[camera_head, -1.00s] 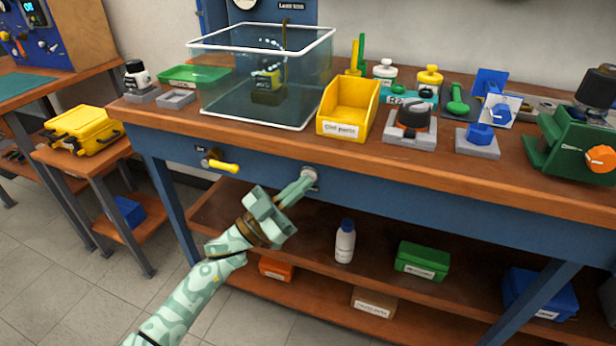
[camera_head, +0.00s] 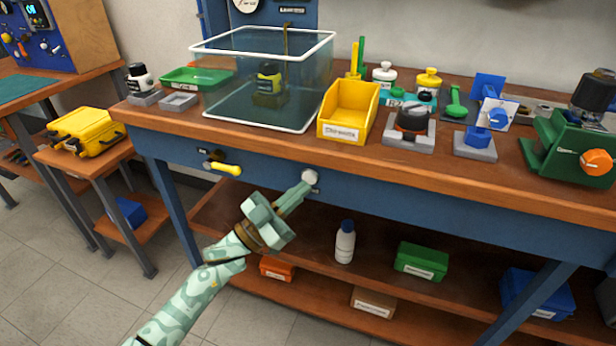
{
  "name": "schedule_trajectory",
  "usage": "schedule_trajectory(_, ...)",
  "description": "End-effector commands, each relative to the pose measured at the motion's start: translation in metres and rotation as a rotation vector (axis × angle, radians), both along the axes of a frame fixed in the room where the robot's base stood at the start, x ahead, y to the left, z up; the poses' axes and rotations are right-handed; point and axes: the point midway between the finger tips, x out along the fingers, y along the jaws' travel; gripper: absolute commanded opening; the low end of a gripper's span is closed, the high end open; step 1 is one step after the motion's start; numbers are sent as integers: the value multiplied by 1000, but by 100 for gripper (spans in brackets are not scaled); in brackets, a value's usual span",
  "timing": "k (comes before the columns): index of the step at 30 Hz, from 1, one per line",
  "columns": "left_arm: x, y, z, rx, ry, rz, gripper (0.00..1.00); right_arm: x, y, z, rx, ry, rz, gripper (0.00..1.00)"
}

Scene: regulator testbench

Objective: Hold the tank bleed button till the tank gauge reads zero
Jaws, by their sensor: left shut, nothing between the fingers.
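A round pale button (camera_head: 310,176) sits on the blue front rail of the workbench, right of a yellow lever handle. My left gripper (camera_head: 303,189) is shut and empty. Its fingertips are at the lower left of the button; I cannot tell whether they touch it or whether it is pressed in. A white round dial (camera_head: 245,4) on the blue back panel is cut off by the top edge. I cannot tell if it is the tank gauge, and its reading is not legible. My right gripper is not in view.
The yellow lever (camera_head: 222,168) projects from the rail left of the button. A clear tank (camera_head: 300,85) and a yellow parts bin (camera_head: 343,120) stand above on the bench. A white bottle (camera_head: 345,242) and a green box (camera_head: 421,260) stand on the shelf below.

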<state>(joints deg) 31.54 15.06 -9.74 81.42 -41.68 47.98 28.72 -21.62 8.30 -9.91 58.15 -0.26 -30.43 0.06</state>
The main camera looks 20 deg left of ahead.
Motion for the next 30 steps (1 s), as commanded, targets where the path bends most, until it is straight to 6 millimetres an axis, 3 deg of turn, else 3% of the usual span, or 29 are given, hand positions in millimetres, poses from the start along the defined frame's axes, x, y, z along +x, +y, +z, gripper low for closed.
schedule_trajectory(11,-4,0,1,1,-1,0,0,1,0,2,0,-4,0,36)
schedule_trajectory(24,-45,2,3,0,-2,-1,0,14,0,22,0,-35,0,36)
schedule_trajectory(30,-52,2,1,1,-1,-1,0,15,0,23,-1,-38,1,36)
